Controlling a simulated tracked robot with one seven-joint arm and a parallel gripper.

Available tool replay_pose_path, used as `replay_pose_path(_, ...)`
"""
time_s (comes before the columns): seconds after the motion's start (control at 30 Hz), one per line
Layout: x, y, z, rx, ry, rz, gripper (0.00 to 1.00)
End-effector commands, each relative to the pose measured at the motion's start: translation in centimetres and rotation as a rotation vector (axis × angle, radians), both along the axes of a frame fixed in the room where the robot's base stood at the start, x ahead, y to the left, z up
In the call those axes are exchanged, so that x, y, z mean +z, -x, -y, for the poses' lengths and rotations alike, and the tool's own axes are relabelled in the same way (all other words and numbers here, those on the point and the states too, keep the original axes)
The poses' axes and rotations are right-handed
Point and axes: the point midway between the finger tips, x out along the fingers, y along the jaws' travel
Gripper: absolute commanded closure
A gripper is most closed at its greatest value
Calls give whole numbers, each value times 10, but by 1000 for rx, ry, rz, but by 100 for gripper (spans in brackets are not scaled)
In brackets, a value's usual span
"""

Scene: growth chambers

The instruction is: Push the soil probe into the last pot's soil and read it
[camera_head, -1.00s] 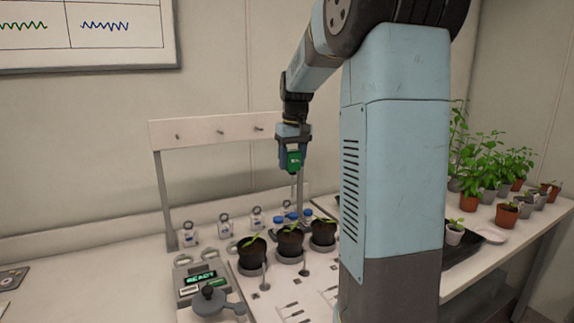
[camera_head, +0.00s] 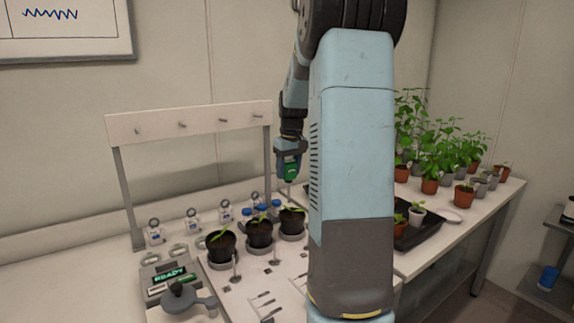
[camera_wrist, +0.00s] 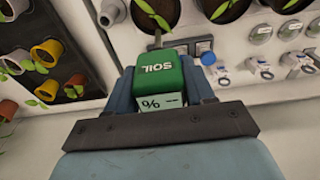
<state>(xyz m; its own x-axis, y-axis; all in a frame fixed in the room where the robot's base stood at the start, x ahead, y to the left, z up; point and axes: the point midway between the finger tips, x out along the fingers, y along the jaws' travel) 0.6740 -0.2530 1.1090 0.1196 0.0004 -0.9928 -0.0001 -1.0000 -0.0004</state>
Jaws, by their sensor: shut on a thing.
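My gripper (camera_head: 288,160) is shut on the green soil probe (camera_head: 291,170) and holds it upright in the air. A thin grey shaft hangs below the probe, just above and behind the rightmost dark pot (camera_head: 292,232). In the wrist view the probe (camera_wrist: 158,72) sits between the fingers, reading "SOIL" upside down, with a "% --" display (camera_wrist: 162,102). Two more dark pots, the middle pot (camera_head: 259,240) and the left pot (camera_head: 221,252), stand in the same row. Each holds dark soil and a green seedling. The shaft's tip is not clear against the seedling.
A console (camera_head: 170,280) reading "READY" stands left of the pots. An empty peg rail (camera_head: 190,120) rises at the back. A black tray (camera_head: 425,235) and potted plants fill the right side.

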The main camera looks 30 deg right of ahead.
Motion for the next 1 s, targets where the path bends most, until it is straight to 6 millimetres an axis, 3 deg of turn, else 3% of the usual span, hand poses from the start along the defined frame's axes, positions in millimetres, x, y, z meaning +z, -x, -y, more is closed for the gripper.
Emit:
replay_pose_path(0.43,-32,0,0,0,-1,-1,85)
replay_pose_path(1.0,-37,0,0,0,0,1,85)
